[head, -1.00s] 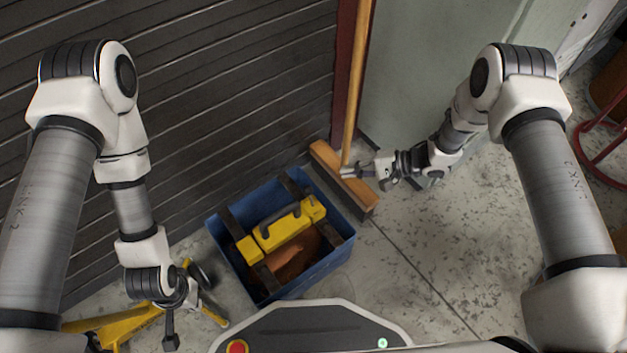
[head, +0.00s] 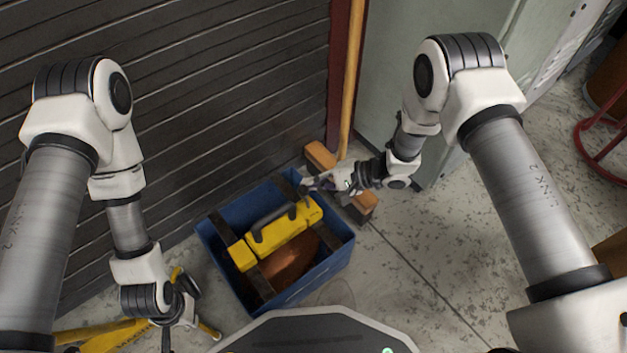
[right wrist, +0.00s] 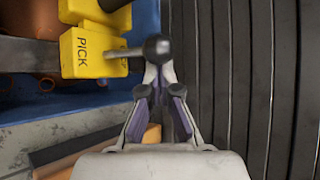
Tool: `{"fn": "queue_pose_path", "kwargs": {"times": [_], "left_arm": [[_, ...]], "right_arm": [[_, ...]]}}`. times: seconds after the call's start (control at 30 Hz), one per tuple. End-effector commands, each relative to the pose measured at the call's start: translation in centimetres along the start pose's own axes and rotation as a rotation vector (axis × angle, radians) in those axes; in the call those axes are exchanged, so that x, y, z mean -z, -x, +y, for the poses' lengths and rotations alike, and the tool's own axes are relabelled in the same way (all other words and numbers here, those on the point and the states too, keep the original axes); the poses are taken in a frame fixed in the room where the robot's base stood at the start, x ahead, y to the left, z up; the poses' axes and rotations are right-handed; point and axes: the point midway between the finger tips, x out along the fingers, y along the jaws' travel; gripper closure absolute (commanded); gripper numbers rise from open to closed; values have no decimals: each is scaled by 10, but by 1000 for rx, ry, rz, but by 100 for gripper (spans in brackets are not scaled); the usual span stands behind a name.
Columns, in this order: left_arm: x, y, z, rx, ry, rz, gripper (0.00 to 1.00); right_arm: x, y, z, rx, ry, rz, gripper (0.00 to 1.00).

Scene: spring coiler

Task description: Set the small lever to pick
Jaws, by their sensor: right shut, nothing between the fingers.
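A yellow unit (head: 284,229) with a dark handle lies across the blue crate (head: 325,269). In the right wrist view its yellow block (right wrist: 88,53) is marked PICK. A small lever (right wrist: 158,47) with a dark ball knob sticks out beside that block, its pale shaft pointing right. My right gripper (head: 307,186) is over the crate's far right edge; in the wrist view its shut, empty fingers (right wrist: 158,82) are close to the knob. I cannot tell if they touch it. My left gripper (head: 183,322) hangs low at the left, its fingers unclear.
A broom (head: 321,155) stands behind the crate, its head close to my right gripper. A dark slatted shutter (head: 190,120) rises behind, with a grey-green cabinet (head: 400,60) to the right. Yellow legs (head: 105,338) lie at lower left. Floor (head: 450,240) right of the crate is clear.

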Motion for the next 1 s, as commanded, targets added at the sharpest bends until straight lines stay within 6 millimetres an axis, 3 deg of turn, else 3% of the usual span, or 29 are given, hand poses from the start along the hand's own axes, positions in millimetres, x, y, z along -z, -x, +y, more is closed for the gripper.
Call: {"fn": "queue_pose_path", "kwargs": {"times": [1.0], "left_arm": [[0, 10, 0, 0, -1, -1, 100]], "right_arm": [[-5, 6, 1, 107, 80, 0, 100]]}}
